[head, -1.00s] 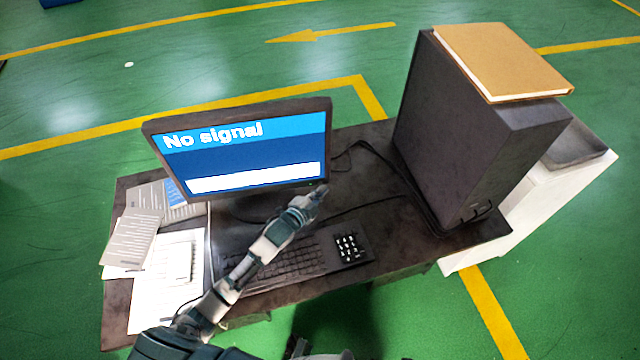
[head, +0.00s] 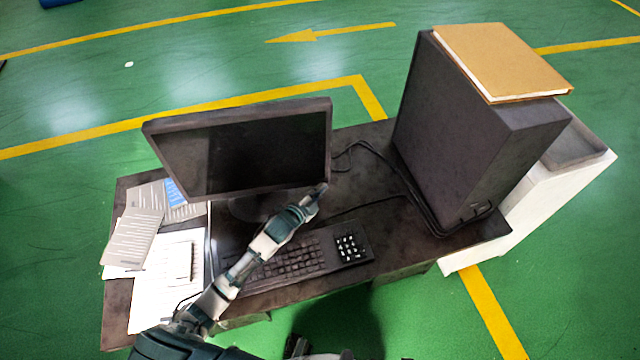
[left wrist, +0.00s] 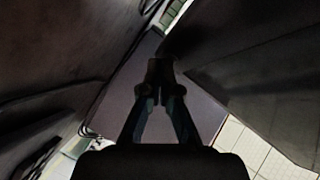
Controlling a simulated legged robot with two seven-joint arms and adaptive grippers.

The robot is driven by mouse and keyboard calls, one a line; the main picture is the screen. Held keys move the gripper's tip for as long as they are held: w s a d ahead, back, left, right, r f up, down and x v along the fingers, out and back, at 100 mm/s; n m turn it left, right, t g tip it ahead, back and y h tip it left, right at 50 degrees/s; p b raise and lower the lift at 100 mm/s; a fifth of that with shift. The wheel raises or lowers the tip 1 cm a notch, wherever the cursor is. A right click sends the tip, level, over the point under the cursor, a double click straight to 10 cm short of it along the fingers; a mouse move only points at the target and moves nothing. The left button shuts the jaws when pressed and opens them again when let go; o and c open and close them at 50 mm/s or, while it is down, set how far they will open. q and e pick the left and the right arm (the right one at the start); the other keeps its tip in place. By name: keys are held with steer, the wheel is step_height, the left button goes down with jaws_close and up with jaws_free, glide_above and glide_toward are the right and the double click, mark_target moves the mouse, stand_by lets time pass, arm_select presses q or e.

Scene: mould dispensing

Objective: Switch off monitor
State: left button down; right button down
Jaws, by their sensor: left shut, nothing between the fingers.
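The monitor (head: 245,150) stands at the back of the dark desk, and its screen is black. My left gripper (head: 321,189) is at the lower right corner of the monitor's frame, with its tips touching it or very close. In the left wrist view the fingers (left wrist: 159,85) are shut with nothing between them. The power button is hidden at the fingertips. My right gripper does not show clearly.
A keyboard (head: 290,260) lies under my left arm. Papers (head: 165,285) cover the desk's left side. A tall dark computer case (head: 465,140) with a tan book (head: 502,60) on top stands at the right. Cables (head: 400,180) run between monitor and case.

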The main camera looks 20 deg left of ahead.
arm_select(q)
steer(key=shift+s, duration=0.1)
steer(key=shift+s+d+r+p, duration=0.1)
steer(key=shift+s+d+p, duration=0.15)
steer(key=shift+s+p, duration=0.4)
steer(key=shift+s+d+p, duration=0.25)
steer(key=shift+s+p, duration=0.1)
steer(key=shift+s, duration=0.1)
steer(key=shift+s+d+p, duration=0.3)
steer(key=shift+s+p, duration=0.05)
steer(key=shift+s, duration=0.25)
steer(key=shift+s+d+p, duration=0.3)
steer(key=shift+s+p, duration=0.05)
steer(key=shift+s, duration=0.25)
steer(key=shift+s+d, duration=0.4)
steer(key=shift+s, duration=0.2)
